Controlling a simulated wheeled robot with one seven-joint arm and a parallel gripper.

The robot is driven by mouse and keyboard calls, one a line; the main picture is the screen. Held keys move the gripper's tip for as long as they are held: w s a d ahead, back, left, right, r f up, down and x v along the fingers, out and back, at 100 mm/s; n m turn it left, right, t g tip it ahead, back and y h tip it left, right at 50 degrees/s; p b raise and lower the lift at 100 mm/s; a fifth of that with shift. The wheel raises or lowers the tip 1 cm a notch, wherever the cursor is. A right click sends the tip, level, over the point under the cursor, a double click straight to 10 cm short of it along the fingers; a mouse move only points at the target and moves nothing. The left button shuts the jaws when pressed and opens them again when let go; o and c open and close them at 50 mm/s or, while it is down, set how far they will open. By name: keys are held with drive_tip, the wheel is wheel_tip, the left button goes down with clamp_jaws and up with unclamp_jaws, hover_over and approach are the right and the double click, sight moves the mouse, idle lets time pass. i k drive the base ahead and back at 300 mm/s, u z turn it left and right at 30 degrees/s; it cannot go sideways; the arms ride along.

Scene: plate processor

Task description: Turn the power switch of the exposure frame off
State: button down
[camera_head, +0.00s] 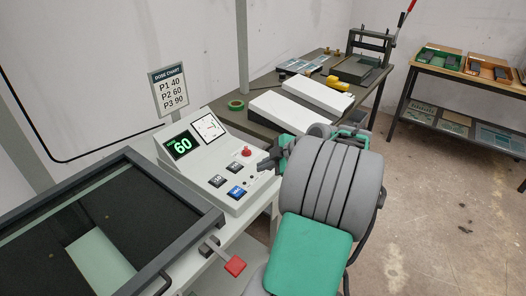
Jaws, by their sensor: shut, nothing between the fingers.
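The exposure frame's white control console (203,145) stands left of centre. Its green display (182,146) reads 60, and a dial gauge (209,127) sits beside it. On the sloped face are a red knob (246,152), two dark buttons (224,174) and a blue button (237,192). Which control is the power switch I cannot tell; small details at the right of the panel are partly hidden by my gripper. My gripper (265,165) is shut and empty, at the panel's right side near the red knob. Whether it touches the panel is unclear.
A dark-framed glass lid (205,222) with a red-ended handle (235,266) lies at front left. A dose chart sign (169,87) stands behind the console. A workbench (262,82) with white sloped units (311,94) is behind; open floor (440,200) lies right.

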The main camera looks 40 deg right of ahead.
sight(245, 152)
drive_tip(key=z, duration=1.1)
